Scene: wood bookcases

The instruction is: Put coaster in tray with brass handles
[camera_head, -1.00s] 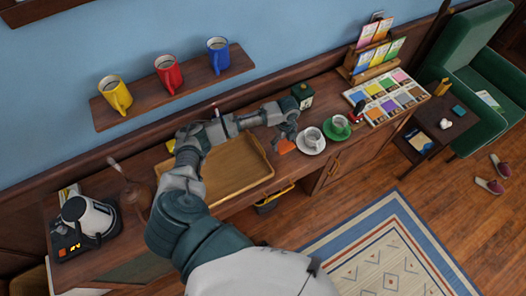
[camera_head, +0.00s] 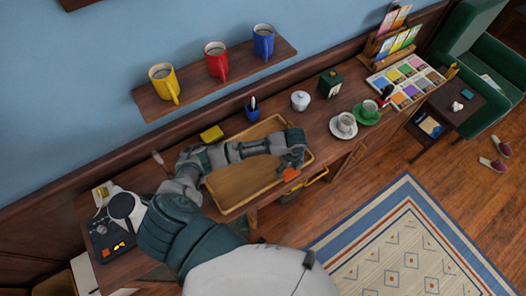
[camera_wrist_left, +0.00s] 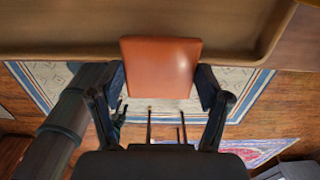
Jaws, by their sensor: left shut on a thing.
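The orange square coaster (camera_head: 291,174) is in my left gripper (camera_head: 290,166), at the right end of the wooden tray (camera_head: 240,186). In the left wrist view the coaster (camera_wrist_left: 160,67) sits between the two dark fingers of my left gripper (camera_wrist_left: 162,88), which is shut on it. The tray's rim (camera_wrist_left: 70,52) runs along the top of that view, and the coaster overlaps it there. My left arm covers part of the tray in the head view. I cannot tell the coaster's height above the tray.
A white cup on a saucer (camera_head: 344,126) and a green cup (camera_head: 368,111) stand right of the tray. A white lidded pot (camera_head: 300,100), a blue pen cup (camera_head: 252,112) and a yellow block (camera_head: 211,133) stand behind it. A kettle (camera_head: 125,208) is at the left.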

